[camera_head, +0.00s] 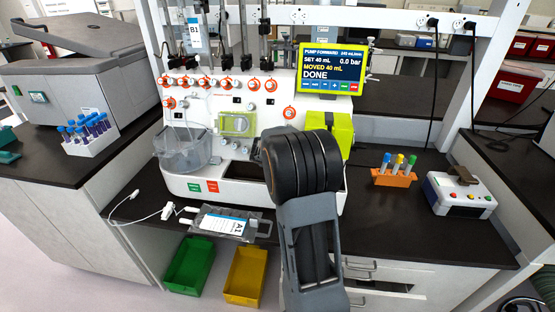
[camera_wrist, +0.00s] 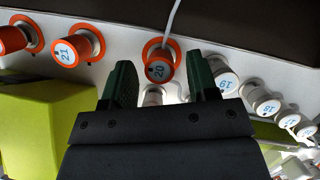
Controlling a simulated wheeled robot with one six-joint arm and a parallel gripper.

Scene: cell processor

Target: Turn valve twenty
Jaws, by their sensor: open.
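Valve twenty (camera_wrist: 160,70) is an orange-collared knob with a dark face marked 20, in the upper middle of the wrist view. My gripper (camera_wrist: 160,80) is open, with one dark green finger to each side of the knob. I cannot tell whether either finger touches it. The cell processor (camera_head: 185,184) is the white machine in the middle of the head view. There my dark arm blocks part of its front, and my fingers are hidden.
Valve 21 (camera_wrist: 66,52) is to the left and a white-capped valve 19 (camera_wrist: 226,82) to the right, close to my fingers. A thin tube passes above valve twenty. The processor's screen (camera_head: 332,68) reads DONE. An orange tube rack (camera_head: 394,178) stands on the right counter.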

